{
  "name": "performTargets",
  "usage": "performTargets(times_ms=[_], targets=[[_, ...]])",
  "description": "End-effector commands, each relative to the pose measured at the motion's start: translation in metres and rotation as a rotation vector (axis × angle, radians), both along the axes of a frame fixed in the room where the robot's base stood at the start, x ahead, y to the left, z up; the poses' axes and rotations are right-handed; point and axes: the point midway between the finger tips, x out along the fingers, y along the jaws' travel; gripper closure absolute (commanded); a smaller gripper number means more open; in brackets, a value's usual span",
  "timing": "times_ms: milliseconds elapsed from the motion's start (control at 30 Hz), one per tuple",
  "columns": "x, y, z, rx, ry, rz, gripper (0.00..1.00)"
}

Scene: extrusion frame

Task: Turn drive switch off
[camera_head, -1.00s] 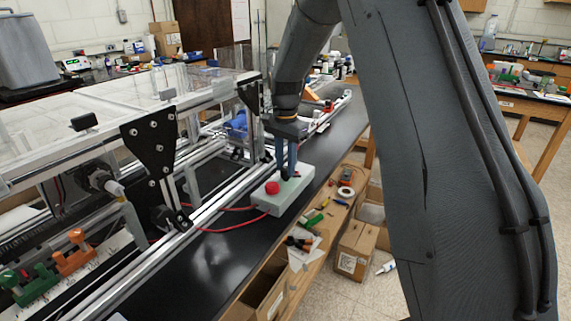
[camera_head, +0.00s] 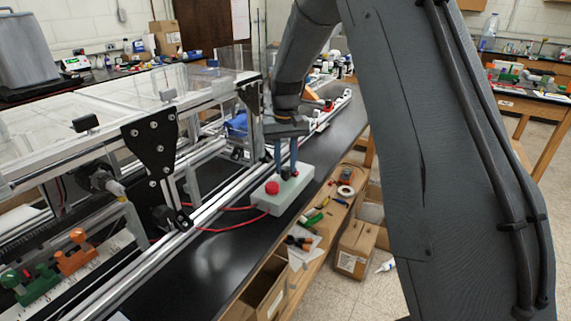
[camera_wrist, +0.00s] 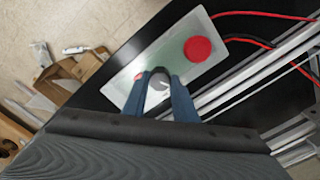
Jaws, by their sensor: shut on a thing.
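The drive switch is a small rotary knob (camera_wrist: 157,88) on a pale grey-green control box (camera_head: 296,194) that sits on the black bench beside the extrusion frame. A large red button (camera_wrist: 198,48) stands on the same box and also shows in the head view (camera_head: 272,187). My gripper (camera_wrist: 158,80) points down at the box, its two blue fingers on either side of the knob and shut on it. The knob's pale pointer mark shows between the fingers in the wrist view. In the head view the fingers (camera_head: 285,168) mostly hide the knob.
Red cables (camera_head: 225,227) run from the box to the frame. Aluminium rails (camera_head: 170,240) lie close to the left of the box. Below the bench edge are a wooden shelf with tools and cardboard boxes (camera_head: 355,250). The black bench top (camera_head: 210,265) in front is clear.

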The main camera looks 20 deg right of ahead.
Motion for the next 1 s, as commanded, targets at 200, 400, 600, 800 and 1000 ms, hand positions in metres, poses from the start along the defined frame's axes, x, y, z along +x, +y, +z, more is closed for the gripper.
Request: performTargets(times_ms=[200,400,600,800,1000], targets=[[0.0007,-0.0001,0.0009,0.0,-0.002,0.155,0.97],[0.0008,-0.0001,0.0009,0.0,-0.002,0.251,0.97],[0.0009,-0.0001,0.001,0.0,-0.003,0.302,0.97],[0.001,-0.0001,0.0011,0.0,-0.003,0.316,0.97],[0.0009,-0.0001,0.0011,-0.001,-0.003,0.317,0.97]])
